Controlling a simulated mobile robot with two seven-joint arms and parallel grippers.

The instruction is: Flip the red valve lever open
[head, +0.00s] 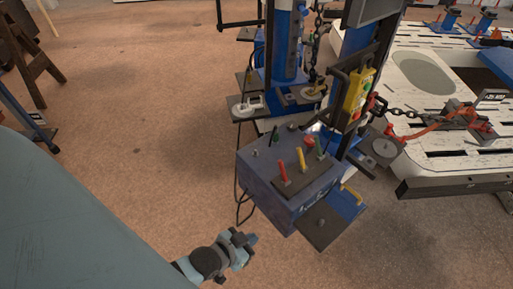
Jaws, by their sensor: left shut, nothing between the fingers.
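The red valve lever (283,173) stands upright on top of the blue control box (262,189), at the box's left front, beside a yellow lever (300,159). A smaller red lever (309,141) stands farther back on the same box. My left gripper (250,240) is at the bottom of the head view, in front of and below the box's left side. It is shut and empty, apart from the red lever. My right gripper is not in view.
Green levers (275,138) stand on the box too. A dark plate (318,228) juts from its front right. Cables hang at its left. Behind are blue posts (288,45) and chains; a white frame bench (440,140) lies right. Floor at left is mostly clear.

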